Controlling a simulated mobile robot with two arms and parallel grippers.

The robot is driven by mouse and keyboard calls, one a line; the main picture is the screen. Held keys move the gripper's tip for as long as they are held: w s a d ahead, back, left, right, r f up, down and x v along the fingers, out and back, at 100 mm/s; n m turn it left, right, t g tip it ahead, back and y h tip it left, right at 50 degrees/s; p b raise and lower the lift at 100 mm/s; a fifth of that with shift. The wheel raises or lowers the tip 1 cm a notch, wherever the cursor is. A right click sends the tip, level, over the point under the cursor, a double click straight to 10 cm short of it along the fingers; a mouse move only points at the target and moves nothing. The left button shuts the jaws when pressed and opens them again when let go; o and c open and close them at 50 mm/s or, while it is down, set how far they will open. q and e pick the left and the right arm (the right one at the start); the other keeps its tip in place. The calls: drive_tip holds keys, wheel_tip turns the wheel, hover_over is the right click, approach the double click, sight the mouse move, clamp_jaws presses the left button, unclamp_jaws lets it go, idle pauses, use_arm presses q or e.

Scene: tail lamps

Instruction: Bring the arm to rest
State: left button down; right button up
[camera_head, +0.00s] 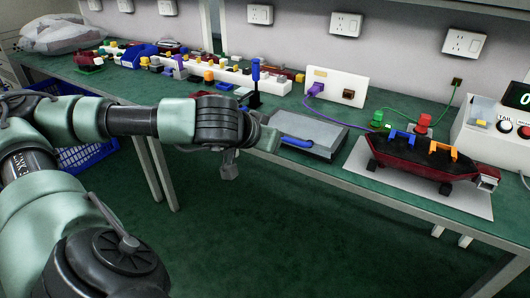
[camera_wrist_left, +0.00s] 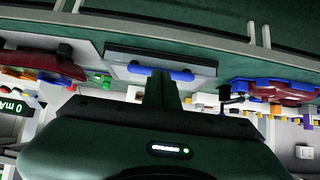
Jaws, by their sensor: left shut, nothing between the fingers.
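My left arm reaches in from the left in the head view, in front of the green-topped bench (camera_head: 225,105). My left gripper (camera_head: 268,138) is at the bench's front edge, just left of a grey box with a blue handle (camera_head: 308,133). In the left wrist view the shut fingers (camera_wrist_left: 160,88) point toward that blue handle (camera_wrist_left: 160,73), with nothing between them. Whether they touch the box cannot be told. My right gripper is not in view.
A dark red tail lamp (camera_head: 410,152) with blue and orange clips lies on a pale mat (camera_head: 372,183) at right. A test unit (camera_head: 490,130) stands beyond it. Several connectors and a blue bin (camera_head: 138,55) line the bench. A blue crate (camera_head: 90,152) is below. Floor in front is clear.

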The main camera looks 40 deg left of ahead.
use_arm(q)
drive_tip(key=shift+s+d+f+b, duration=0.25)
drive_tip(key=shift+s+f, duration=0.25)
drive_tip(key=shift+s, duration=0.3)
drive_tip(key=shift+s+d+f+b, duration=0.15)
drive_tip(key=shift+s+f+b, duration=0.25)
drive_tip(key=shift+s, duration=0.4)
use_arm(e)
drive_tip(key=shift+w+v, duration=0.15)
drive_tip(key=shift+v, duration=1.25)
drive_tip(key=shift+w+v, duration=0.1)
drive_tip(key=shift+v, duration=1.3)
